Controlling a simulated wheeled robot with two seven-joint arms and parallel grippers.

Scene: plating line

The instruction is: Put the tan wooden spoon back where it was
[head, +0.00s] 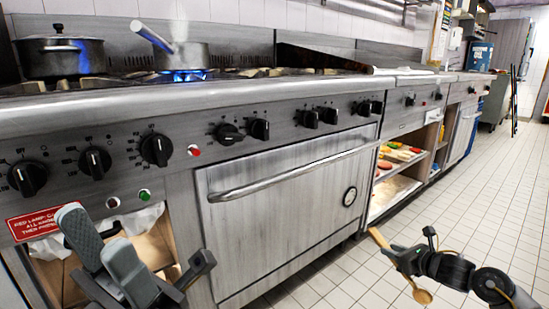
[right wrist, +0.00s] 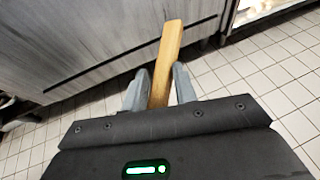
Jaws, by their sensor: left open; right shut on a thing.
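The tan wooden spoon (head: 423,296) is in my right gripper (head: 393,255), low over the tiled floor in front of the range. In the head view its handle end sticks out up and left of the fingers and its bowl hangs below them. In the right wrist view the flat handle (right wrist: 170,45) runs up from between the fingers (right wrist: 160,88), and the bowl is hidden. My left gripper (head: 97,243) is open and empty at the lower left, in front of the range's left end.
The steel range (head: 290,190) fills the left and middle. An open shelf holds a tray of food (head: 398,153). The tiled floor (head: 480,190) at right is clear.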

